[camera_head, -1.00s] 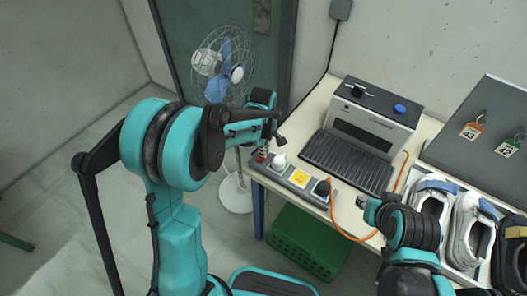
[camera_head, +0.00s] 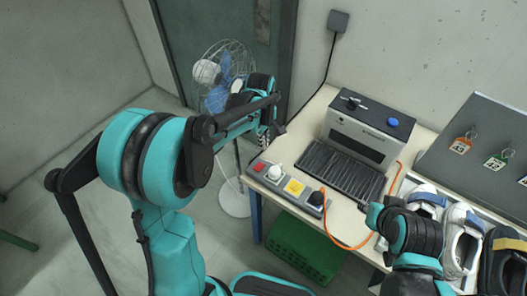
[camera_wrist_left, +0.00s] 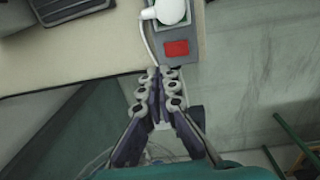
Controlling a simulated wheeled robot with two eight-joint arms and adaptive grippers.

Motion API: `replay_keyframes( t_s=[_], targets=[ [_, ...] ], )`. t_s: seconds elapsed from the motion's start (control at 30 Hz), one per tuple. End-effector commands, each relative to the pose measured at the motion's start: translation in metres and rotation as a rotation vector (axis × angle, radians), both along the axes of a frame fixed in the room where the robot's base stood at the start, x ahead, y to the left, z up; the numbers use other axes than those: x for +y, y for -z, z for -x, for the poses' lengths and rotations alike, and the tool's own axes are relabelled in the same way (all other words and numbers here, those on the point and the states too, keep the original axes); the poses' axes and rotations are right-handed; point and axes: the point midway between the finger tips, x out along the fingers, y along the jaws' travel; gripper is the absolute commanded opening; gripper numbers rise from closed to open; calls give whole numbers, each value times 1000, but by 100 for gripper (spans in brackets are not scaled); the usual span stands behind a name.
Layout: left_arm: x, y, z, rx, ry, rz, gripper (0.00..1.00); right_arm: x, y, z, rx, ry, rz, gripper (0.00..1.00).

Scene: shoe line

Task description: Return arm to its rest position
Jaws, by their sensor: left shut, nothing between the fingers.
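My left gripper (camera_head: 268,136) is at the end of my teal and black left arm, just left of and above the table's left corner. Its fingers are largely hidden behind the arm in the head view. In the left wrist view the left gripper (camera_wrist_left: 160,76) shows shut and empty, its fingertips near the table edge and below the red switch (camera_wrist_left: 177,48) of the power strip. My right gripper (camera_head: 368,212) is over the table's front, left of the shoes; its jaws are too small to read.
The table (camera_head: 322,105) carries a power strip (camera_head: 318,212) with a white plug (camera_head: 274,172), a grey machine (camera_head: 368,128), and shoes (camera_head: 463,235) at right. A green crate (camera_head: 305,248) is under the table. A fan (camera_head: 222,75) stands behind my left arm.

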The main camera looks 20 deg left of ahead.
Motion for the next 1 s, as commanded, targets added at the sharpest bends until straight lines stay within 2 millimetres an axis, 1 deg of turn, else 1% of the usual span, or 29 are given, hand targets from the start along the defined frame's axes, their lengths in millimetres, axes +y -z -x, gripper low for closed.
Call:
replay_keyframes(
  t_s=[0.03,0.1,0.2,0.33,0.5,0.6,0.67,0.77,0.9,0.97,1.0],
  targets=[
    [-1,-13,-2,0,0,0,0,0,-5,0,0,0,0,31],
    [-1,-24,-4,0,0,0,0,0,-8,0,0,0,0,31],
    [-2,-34,-6,-1,0,-1,0,0,-11,0,0,0,0,31],
    [-3,-41,-7,-1,0,-1,0,0,-12,0,0,0,0,31],
    [-3,-41,-7,-1,0,-1,0,0,-11,0,0,0,0,31],
    [-2,-44,-3,-13,23,-2,0,0,-10,0,0,0,0,31],
    [-1,-49,5,-33,62,-5,0,0,-8,0,0,0,0,31],
    [2,-60,26,-90,179,-19,0,0,-2,0,0,0,0,31],
    [8,-74,67,-199,404,-65,0,0,9,0,0,0,0,31],
    [10,-77,84,-246,505,-95,0,0,13,0,0,0,0,31],
    [11,-77,96,-276,570,-117,0,0,15,0,0,0,0,31]
  ],
)
